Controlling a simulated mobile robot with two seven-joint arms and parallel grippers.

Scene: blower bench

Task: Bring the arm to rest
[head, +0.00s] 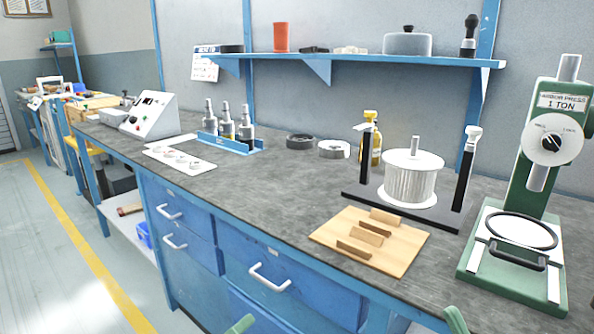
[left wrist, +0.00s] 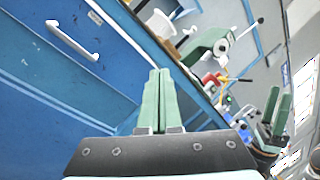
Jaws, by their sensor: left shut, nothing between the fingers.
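My left gripper (head: 240,325) shows only as a green tip at the bottom edge of the head view, in front of the blue drawers. In the left wrist view its two green fingers (left wrist: 159,76) lie together, shut and empty, in front of the blue drawer cabinet (left wrist: 60,85). My right gripper (left wrist: 273,112) shows small at the right of the left wrist view. A green piece of it (head: 455,320) shows at the bottom of the head view.
The grey bench top (head: 265,180) holds a green arbor press (head: 515,250), a white spool (head: 410,180) on a black stand, a wooden block (head: 330,235) with slots, and a blue rack (head: 230,142). Drawer handles (head: 270,280) stick out. The floor at left is clear.

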